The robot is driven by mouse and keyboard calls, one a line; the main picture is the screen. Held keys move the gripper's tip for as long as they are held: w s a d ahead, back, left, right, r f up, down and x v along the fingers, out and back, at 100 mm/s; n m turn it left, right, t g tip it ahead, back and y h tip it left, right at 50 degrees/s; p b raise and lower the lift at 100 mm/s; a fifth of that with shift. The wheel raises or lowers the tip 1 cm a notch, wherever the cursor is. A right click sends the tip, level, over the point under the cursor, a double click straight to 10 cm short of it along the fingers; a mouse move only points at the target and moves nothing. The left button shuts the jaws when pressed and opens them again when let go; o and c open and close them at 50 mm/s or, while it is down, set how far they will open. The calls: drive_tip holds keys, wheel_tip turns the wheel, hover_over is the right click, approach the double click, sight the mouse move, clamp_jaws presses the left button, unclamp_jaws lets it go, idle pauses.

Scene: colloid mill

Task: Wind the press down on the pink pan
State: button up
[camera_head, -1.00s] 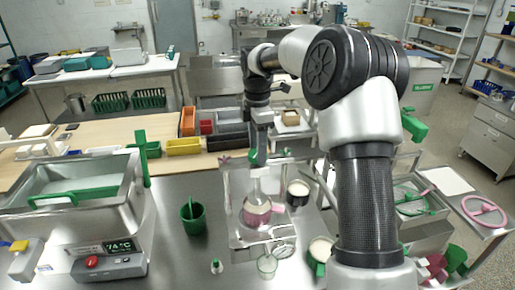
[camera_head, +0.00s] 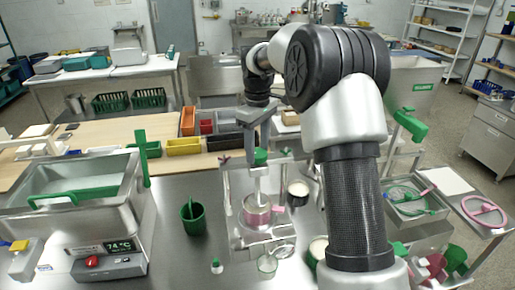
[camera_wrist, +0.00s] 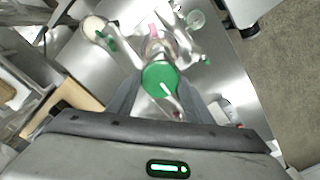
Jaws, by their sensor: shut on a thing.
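The press is a metal frame (camera_head: 226,192) with a round green knob (camera_head: 261,157) on top of an upright spindle. The pink pan (camera_head: 257,217) sits inside the frame, under the spindle; its pink handle points right. My gripper (camera_head: 259,147) comes down from above and is shut on the green knob. In the wrist view, the knob (camera_wrist: 160,79) shows between my two fingers, with a white mark on it. The pan is partly hidden there behind the knob. I cannot tell whether the press plate touches the pan's contents.
A green cup (camera_head: 193,218) stands left of the press. A dark pot (camera_head: 298,192) stands close on the right, and a glass beaker (camera_head: 267,264) in front. A steel bath with a green handle (camera_head: 142,158) is at the left. Colored bins (camera_head: 184,146) line the back.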

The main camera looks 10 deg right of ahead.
sight(258, 153)
drive_tip(key=m, duration=0.5)
drive_tip(key=shift+m, duration=0.3)
drive_tip(key=m, duration=0.5)
drive_tip(key=shift+m, duration=0.3)
drive_tip(key=o, duration=1)
drive_tip(key=shift+o, duration=0.2)
wheel_tip(258, 153, up, 18)
drive_tip(key=shift+f, duration=0.25)
